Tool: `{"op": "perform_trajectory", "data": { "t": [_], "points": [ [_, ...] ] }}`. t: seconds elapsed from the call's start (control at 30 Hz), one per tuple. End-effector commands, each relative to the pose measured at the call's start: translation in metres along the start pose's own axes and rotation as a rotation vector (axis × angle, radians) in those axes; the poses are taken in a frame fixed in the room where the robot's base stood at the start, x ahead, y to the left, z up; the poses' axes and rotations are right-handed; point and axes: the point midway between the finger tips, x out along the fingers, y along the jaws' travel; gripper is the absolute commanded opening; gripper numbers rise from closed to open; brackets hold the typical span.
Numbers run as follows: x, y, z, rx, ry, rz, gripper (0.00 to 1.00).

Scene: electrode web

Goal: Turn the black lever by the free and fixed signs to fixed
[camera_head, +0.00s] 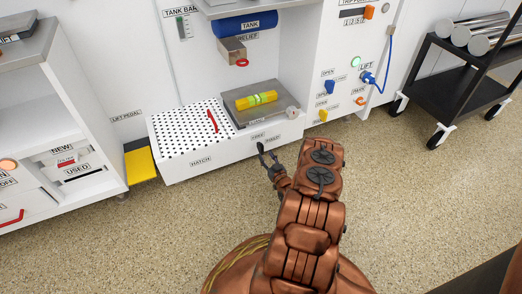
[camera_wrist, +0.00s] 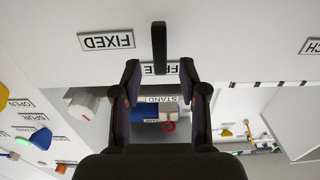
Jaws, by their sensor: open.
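The black lever (camera_wrist: 159,45) is a dark upright bar in the wrist view, where the signs appear upside down. Its lower end covers the middle of the free sign (camera_wrist: 147,69), and the fixed sign (camera_wrist: 106,41) lies to its left. My gripper (camera_wrist: 160,72) is open, with a finger on each side of the lever's lower end; I see no clear contact. In the head view my gripper (camera_head: 268,153) is in front of the low white cabinet, near two small signs too blurred to read surely. I cannot make out the lever there.
A yellow pedal (camera_head: 140,165) is at left. A black cart (camera_head: 455,85) stands at right. The speckled floor in front is clear.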

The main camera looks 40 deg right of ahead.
Motion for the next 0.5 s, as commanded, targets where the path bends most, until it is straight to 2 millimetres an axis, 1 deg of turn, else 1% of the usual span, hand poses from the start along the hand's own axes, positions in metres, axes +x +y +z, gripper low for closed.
{"op": "perform_trajectory", "data": {
  "t": [0.03,0.1,0.3,0.4,0.5],
  "points": [
    [0.008,-0.001,0.002,-0.002,0.002,-0.002,0.43],
    [0.018,0.0,0.003,-0.001,0.0,-0.001,0.43],
    [0.045,0.0,0.003,-0.002,0.0,0.0,0.43],
    [0.055,0.0,0.002,-0.001,0.001,0.0,0.43],
    [0.06,0.0,0.002,0.0,-0.002,0.0,0.43]
  ]
}}
